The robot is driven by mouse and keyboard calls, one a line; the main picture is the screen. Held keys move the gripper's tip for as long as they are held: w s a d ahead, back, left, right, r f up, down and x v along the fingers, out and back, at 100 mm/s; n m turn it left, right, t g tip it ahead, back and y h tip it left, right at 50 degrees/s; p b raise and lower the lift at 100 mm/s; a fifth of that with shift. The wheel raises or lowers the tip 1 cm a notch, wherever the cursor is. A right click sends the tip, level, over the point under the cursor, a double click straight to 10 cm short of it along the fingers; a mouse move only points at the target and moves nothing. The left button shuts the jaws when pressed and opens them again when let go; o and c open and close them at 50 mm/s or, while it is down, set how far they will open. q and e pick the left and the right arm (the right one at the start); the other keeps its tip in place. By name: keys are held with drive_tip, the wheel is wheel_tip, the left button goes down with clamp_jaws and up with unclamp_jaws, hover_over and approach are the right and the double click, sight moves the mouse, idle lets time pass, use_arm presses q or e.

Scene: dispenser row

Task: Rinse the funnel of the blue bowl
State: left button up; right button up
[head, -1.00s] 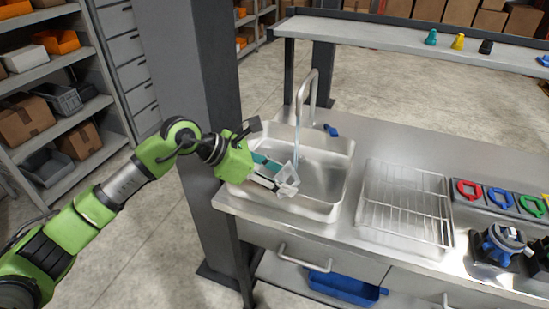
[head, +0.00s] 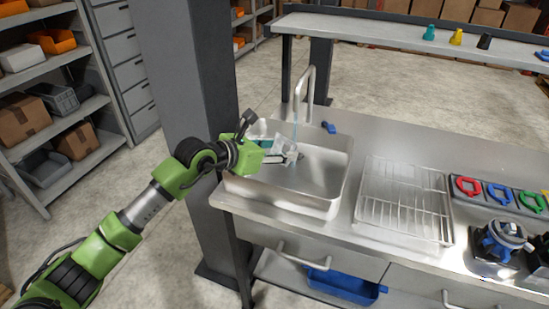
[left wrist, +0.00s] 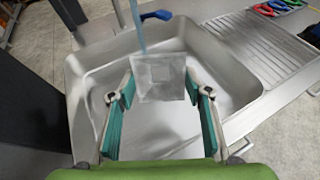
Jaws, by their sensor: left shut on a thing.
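My left gripper (head: 280,154) is over the sink basin (head: 325,185) and shut on a clear, pale funnel (head: 282,143). In the left wrist view the funnel (left wrist: 160,78) sits between the tips of the teal-padded fingers. A thin blue water stream (head: 295,130) falls from the curved tap (head: 311,90). In the left wrist view the stream (left wrist: 138,28) ends at the funnel's far edge; I cannot tell whether it runs inside. My right gripper is not in view. No bowl is clearly seen.
A wire drying rack (head: 405,200) lies right of the sink. Red, blue and green rings (head: 500,195) sit in a row beyond it, with dark dispenser-like units in front. Small coloured pieces (head: 456,37) stand on the back shelf. A pillar (head: 195,90) rises left of the sink.

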sight(279, 139)
use_arm(q)
drive_tip(key=w, duration=0.1)
drive_tip(key=w+d+b, duration=0.1)
drive_tip(key=w+b, duration=0.1)
drive_tip(key=w, duration=0.1)
drive_tip(key=shift+d+f, duration=0.15)
drive_tip(key=shift+f, duration=0.25)
drive_tip(key=shift+w+d+b, duration=0.25)
drive_tip(key=shift+w+b, duration=0.45)
drive_tip(key=shift+w+d+r, duration=0.15)
drive_tip(key=shift+w, duration=0.3)
idle(0.6)
idle(1.6)
